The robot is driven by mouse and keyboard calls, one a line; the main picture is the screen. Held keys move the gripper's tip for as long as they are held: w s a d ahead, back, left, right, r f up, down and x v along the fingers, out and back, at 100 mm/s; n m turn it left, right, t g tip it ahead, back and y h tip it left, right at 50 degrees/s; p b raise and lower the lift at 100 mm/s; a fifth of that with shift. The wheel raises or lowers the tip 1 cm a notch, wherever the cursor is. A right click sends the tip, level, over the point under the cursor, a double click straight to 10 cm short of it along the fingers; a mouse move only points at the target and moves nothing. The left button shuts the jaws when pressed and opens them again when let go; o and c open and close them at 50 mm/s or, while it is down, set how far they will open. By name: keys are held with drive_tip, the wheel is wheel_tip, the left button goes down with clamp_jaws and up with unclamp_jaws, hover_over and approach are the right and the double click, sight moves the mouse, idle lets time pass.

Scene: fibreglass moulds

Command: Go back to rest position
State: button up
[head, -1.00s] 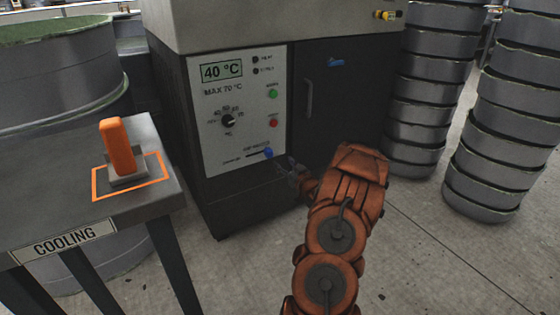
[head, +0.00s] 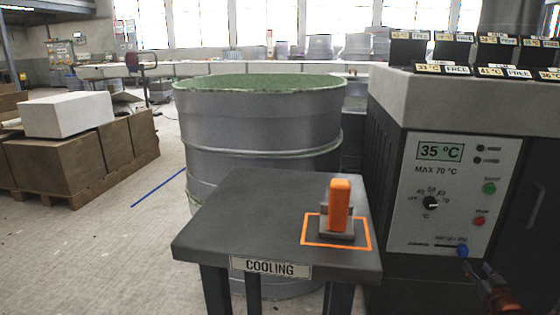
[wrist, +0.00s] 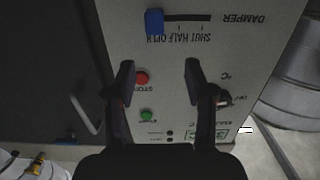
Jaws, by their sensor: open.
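My gripper shows in the wrist view (wrist: 158,72) with its two dark fingers spread and nothing between them. It faces the oven's white control panel (wrist: 235,65), which appears upside down. The blue damper knob (wrist: 154,21) sits beyond the fingertips, apart from them, at the end of its slot marked open. In the head view the panel (head: 455,190) reads 35 °C, and the blue knob (head: 463,251) is at the right end of its slot.
A dark table labelled COOLING (head: 220,225) stands in front, with an orange block (head: 340,205) upright on a grey base inside an orange outline. A large grey drum (head: 260,135) stands behind it. Cardboard boxes (head: 75,160) are at left; floor between is free.

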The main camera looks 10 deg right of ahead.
drive_tip(key=w+a+r+n+g+y+p, duration=0.1)
drive_tip(key=w+a+r+g+p, duration=0.1)
drive_tip(key=a+r+p, duration=0.5)
drive_tip(key=w+a+r+g+p, duration=0.3)
drive_tip(key=a+r, duration=0.2)
drive_tip(key=r, duration=0.3)
drive_tip(key=s+a+r+g+y+p, duration=0.1)
drive_tip(key=s+a+r+g+p, duration=0.35)
drive_tip(key=a+r+p, duration=0.6)
drive_tip(key=s+a+r+g+y+p, duration=0.1)
drive_tip(key=s+a+r+g+p, duration=0.2)
drive_tip(key=s, duration=0.9)
drive_tip(key=s+a+r+n+g+y+p, duration=0.1)
drive_tip(key=s+a+r+g+p, duration=0.1)
drive_tip(key=s+a+r+p, duration=0.7)
drive_tip(key=s+a+r+n+g+y+p, duration=0.1)
drive_tip(key=s+a+r+g+p, duration=0.2)
drive_tip(key=s+a+r, duration=0.9)
drive_tip(key=s+a+p, duration=0.3)
drive_tip(key=a, duration=0.1)
drive_tip(key=shift+s+a+r+g, duration=0.25)
drive_tip(key=shift+a+r+g, duration=0.05)
drive_tip(key=shift+r+g, duration=0.05)
drive_tip(key=shift+s+a, duration=0.1)
drive_tip(key=shift+s, duration=0.2)
drive_tip(key=shift+c, duration=0.3)
